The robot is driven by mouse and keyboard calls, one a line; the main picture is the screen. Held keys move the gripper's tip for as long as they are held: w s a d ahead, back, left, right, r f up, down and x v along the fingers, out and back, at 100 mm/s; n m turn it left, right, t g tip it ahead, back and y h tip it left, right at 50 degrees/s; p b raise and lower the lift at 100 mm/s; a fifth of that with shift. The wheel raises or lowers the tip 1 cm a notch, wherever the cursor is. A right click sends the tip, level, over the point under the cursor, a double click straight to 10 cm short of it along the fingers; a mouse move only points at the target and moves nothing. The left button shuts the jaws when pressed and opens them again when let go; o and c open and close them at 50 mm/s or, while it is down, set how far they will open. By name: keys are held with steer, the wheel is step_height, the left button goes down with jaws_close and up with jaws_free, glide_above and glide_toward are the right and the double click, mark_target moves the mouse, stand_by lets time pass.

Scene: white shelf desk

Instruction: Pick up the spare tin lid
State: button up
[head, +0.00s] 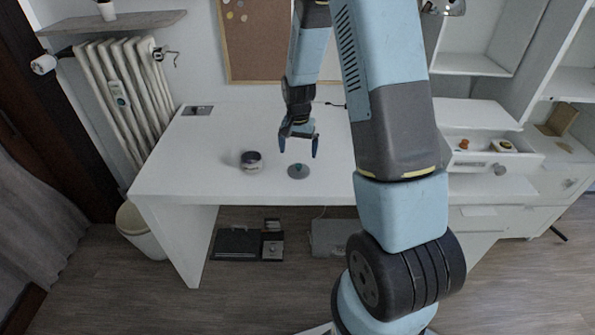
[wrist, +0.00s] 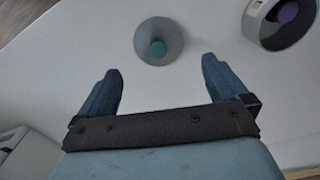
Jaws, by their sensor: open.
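The spare tin lid is a flat grey disc with a teal knob (head: 298,171) lying on the white desk. In the wrist view the lid (wrist: 174,39) is ahead of the fingers, near the middle of the picture. A small round tin (head: 251,161) stands to its left on the desk; in the wrist view the tin (wrist: 280,20) is at the upper right, with something purple at its middle. My gripper (head: 299,148) is open and empty above the desk, close to the lid. In the wrist view its blue fingers (wrist: 162,85) are apart with only desk surface between them.
The white desk (head: 200,145) is mostly clear around the lid. An open drawer (head: 490,160) with small items is at the right. A radiator (head: 122,90) and a bin (head: 138,226) are at the left. A corkboard (head: 262,45) hangs behind.

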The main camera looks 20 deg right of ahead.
mark_target(298, 164)
steer(key=shift+s+f, duration=0.15)
steer(key=shift+f, duration=3.45)
steer(key=shift+c, duration=0.4)
steer(key=c, duration=0.8)
steer(key=shift+r, duration=0.15)
